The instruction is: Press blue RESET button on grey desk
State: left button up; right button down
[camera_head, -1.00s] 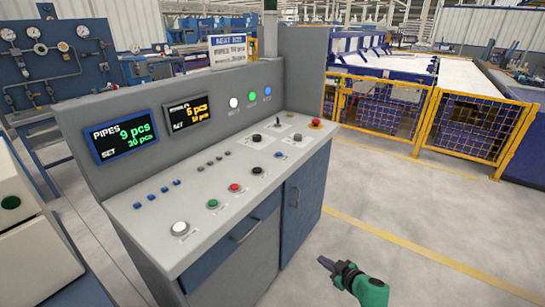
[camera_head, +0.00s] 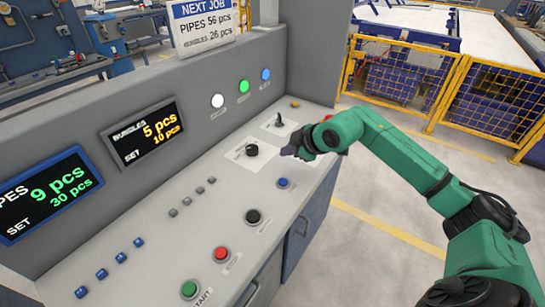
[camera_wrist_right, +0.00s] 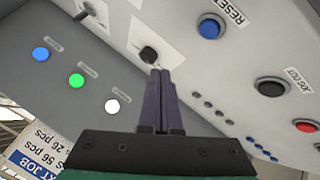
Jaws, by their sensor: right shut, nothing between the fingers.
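The blue RESET button (camera_head: 283,183) is on the sloped top of the grey desk (camera_head: 185,240), near its right edge. It also shows in the right wrist view (camera_wrist_right: 210,28), with the RESET label beside it. My right gripper (camera_head: 287,152) is shut and empty, above the desk and a little beyond the button in the head view. In the right wrist view its dark fingers (camera_wrist_right: 160,75) lie together, near a black knob, apart from the blue button. My left gripper is not in view.
A black JOG OUT button (camera_head: 253,216), a red button (camera_head: 221,254) and a green START button (camera_head: 189,289) line the desk's front. Black knobs (camera_head: 252,150) stand near my gripper. A lever (camera_head: 279,120) rises behind. Yellow fencing (camera_head: 400,70) stands beyond open floor.

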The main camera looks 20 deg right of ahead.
aim_at(286, 183)
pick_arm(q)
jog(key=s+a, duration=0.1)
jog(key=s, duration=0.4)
pick_arm(e)
jog(key=shift+s+a+f+b, duration=0.25)
jog(key=shift+s+f+b, duration=0.6)
jog(key=shift+b, duration=0.15)
notch_tip(286, 183, down, 5)
jog(key=b, duration=0.3)
jog(key=shift+b, duration=0.4)
jog(key=shift+f+b, duration=0.35)
jog(key=shift+f, duration=0.1)
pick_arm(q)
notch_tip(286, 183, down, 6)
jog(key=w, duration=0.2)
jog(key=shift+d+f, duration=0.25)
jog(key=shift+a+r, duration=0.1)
pick_arm(e)
jog(key=shift+r, duration=0.1)
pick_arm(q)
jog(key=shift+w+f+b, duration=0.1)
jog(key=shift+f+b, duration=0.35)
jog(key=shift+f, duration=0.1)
pick_arm(e)
jog(key=shift+f, duration=0.45)
